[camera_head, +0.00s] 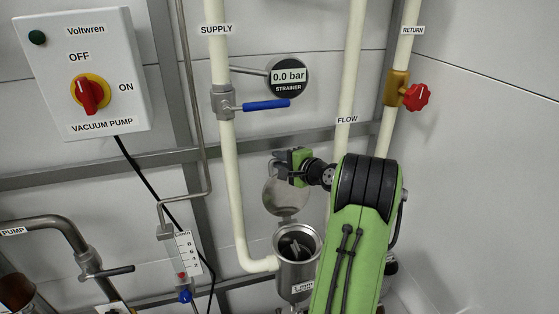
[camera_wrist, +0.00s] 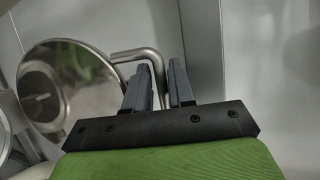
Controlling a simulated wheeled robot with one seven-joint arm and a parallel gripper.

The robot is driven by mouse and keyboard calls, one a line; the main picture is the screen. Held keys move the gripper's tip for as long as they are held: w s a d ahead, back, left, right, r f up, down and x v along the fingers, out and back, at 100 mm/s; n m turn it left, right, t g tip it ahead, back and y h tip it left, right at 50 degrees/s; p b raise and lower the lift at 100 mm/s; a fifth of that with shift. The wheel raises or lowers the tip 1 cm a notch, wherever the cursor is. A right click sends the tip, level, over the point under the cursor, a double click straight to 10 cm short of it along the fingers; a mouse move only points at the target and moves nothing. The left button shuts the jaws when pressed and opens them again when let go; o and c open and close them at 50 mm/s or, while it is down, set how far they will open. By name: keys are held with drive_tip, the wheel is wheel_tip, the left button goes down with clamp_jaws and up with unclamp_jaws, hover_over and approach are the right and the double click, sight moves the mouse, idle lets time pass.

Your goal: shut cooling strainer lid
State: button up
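The strainer (camera_head: 298,270) is an upright metal cup at the foot of the supply pipe, its mouth open and a dark insert inside. Its round shiny lid (camera_head: 285,199) stands raised behind the mouth. In the wrist view the lid (camera_wrist: 70,80) fills the left side. A bent metal bar (camera_wrist: 135,54), seemingly its handle, reaches beside my fingers. My gripper (camera_head: 281,166) is at the lid's upper edge. In the wrist view its two fingers (camera_wrist: 162,82) are a little apart, with the bar's end seen between them. Whether they touch it I cannot tell.
A blue-handled valve (camera_head: 266,105) and a strainer gauge (camera_head: 288,77) reading 0.0 bar are above. A red return valve (camera_head: 416,97) is at the right. The vacuum pump switch box (camera_head: 84,68) is at the left. My arm covers the strainer's right side.

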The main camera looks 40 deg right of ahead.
drive_tip(key=shift+w+f, duration=0.1)
drive_tip(key=shift+w, duration=0.25)
drive_tip(key=shift+c, duration=0.2)
clamp_jaws()
